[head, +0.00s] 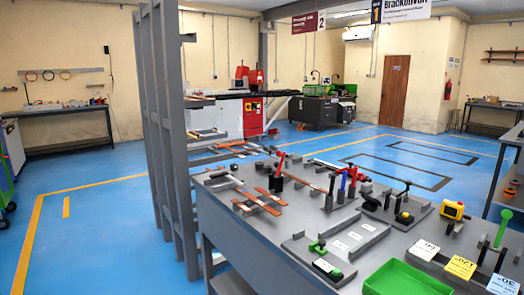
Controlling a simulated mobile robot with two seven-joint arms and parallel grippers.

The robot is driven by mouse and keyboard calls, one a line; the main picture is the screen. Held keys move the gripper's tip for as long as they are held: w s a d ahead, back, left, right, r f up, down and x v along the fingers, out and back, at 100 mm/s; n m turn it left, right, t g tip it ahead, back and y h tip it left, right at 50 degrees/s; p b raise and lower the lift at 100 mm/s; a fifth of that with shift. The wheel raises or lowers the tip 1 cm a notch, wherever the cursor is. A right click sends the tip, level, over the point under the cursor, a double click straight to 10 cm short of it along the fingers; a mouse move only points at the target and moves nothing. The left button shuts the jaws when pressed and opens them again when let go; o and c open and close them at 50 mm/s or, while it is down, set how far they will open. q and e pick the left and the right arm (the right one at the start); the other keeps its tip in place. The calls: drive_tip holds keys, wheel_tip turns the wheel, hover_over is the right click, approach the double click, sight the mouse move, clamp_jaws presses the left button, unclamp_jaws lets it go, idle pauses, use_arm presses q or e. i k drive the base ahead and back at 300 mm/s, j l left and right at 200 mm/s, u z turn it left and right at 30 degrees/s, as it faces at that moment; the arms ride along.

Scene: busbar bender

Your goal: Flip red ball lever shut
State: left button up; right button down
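A grey workbench (262,232) carries several small bending tools and levers. A slanted red-handled lever (281,162) stands near the bench's far left part. Neither of my grippers shows in this view.
A green tray (405,281) sits at the bench's near edge. Black-handled levers (402,197), a yellow device (453,211) and a green-handled tool (502,228) stand to the right. A grey upright rack (165,130) borders the bench's left end. Blue floor (105,235) is open at left.

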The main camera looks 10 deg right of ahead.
sight(278, 153)
drive_tip(key=i+j, duration=0.4)
drive_tip(key=j, duration=0.15)
drive_tip(key=i+j, duration=0.35)
drive_tip(key=j, duration=0.15)
drive_tip(key=i+j, duration=0.4)
drive_tip(key=j, duration=0.15)
drive_tip(key=i+j, duration=0.35)
drive_tip(key=j, duration=0.15)
